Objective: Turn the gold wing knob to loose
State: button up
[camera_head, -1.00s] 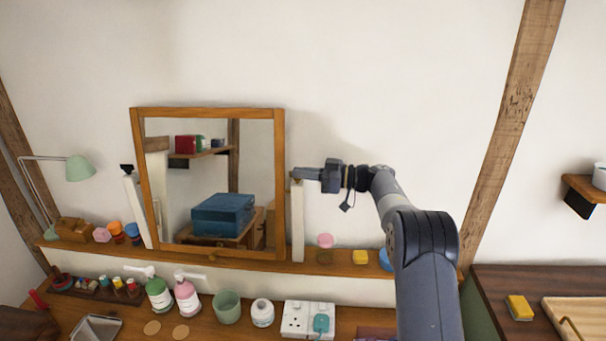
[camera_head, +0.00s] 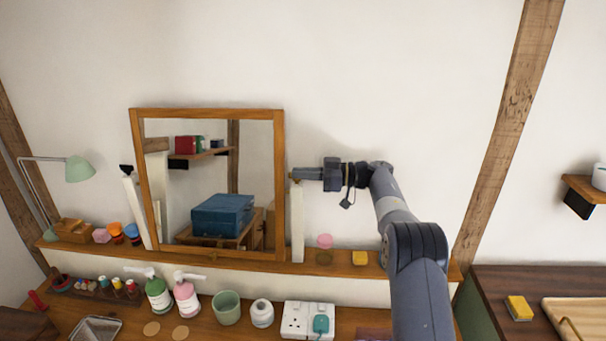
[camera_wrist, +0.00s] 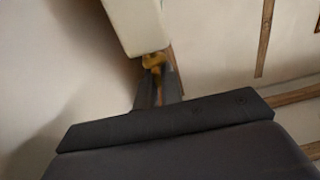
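The gold wing knob (camera_wrist: 153,61) shows in the wrist view as a small gold piece under the end of a pale post (camera_wrist: 136,22). The post (camera_head: 297,222) stands at the right side of the wood-framed mirror (camera_head: 280,190). My gripper (camera_head: 293,174) reaches in from the right at the post's top, beside the mirror frame. In the wrist view its fingers (camera_wrist: 158,82) are close together, with their tips at the knob. The fingers partly hide the knob, and I cannot tell whether they pinch it.
A pink-topped jar (camera_head: 324,242) and a yellow block (camera_head: 360,258) stand on the ledge below my arm. Pump bottles (camera_head: 187,300), a green cup (camera_head: 227,308) and a socket block (camera_head: 296,320) stand lower down. The wall above my gripper is clear.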

jog(key=o, duration=0.4)
jog(key=shift+o, duration=0.2)
jog(key=d+b, duration=0.2)
jog(key=d, duration=0.8)
jog(key=shift+d, duration=0.35)
jog(key=shift+s+a, duration=0.1)
jog(key=a+p, duration=0.2)
jog(key=a, duration=0.8)
jog(key=shift+a+r, duration=0.1)
jog(key=shift+a, duration=0.25)
